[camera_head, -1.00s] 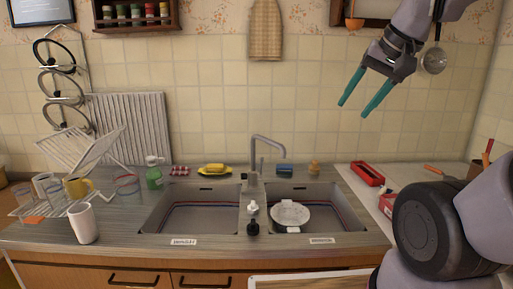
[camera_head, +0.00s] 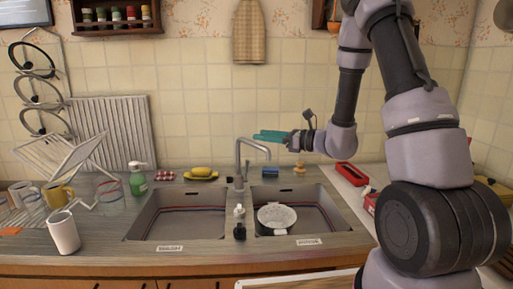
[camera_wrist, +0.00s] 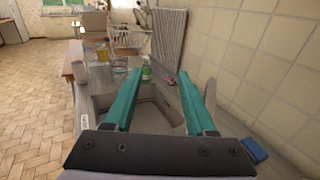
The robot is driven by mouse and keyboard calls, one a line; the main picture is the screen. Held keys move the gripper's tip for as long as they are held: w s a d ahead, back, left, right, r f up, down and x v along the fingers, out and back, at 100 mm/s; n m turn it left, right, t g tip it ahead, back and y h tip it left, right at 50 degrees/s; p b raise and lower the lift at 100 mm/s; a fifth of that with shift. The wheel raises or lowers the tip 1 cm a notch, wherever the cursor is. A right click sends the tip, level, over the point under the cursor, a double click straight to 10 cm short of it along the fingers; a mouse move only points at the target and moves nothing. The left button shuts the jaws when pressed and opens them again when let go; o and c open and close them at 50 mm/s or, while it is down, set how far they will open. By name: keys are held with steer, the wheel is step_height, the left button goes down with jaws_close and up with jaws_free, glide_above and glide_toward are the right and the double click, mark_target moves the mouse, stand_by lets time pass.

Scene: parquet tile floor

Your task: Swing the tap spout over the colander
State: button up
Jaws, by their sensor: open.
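The grey tap (camera_head: 239,165) stands at the back between the two sinks, its spout bent toward the right and forward. The colander (camera_head: 276,216) is a pale round dish in the right sink. My gripper (camera_head: 257,136) is open and empty, reaching in from the right with its teal fingers pointing left, level with the top of the tap. The fingers lie close to the spout and overlap it in the head view; I cannot tell whether they touch.
A soap bottle (camera_head: 137,178), a yellow sponge (camera_head: 201,172) and a blue sponge (camera_head: 270,171) stand along the back counter. A white mug (camera_head: 63,232) and dish rack are left. The left sink (camera_head: 180,218) is empty.

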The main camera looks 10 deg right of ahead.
mark_target(257, 146)
steer(key=w+d+f+m+t+h, duration=0.4)
steer(key=w+d+f+m+t, duration=0.15)
steer(key=f, duration=0.35)
steer(key=shift+m+g, duration=0.35)
steer(key=x, duration=1.1)
steer(key=shift+s+r, duration=0.1)
steer(key=shift+r, duration=0.3)
jaws_close()
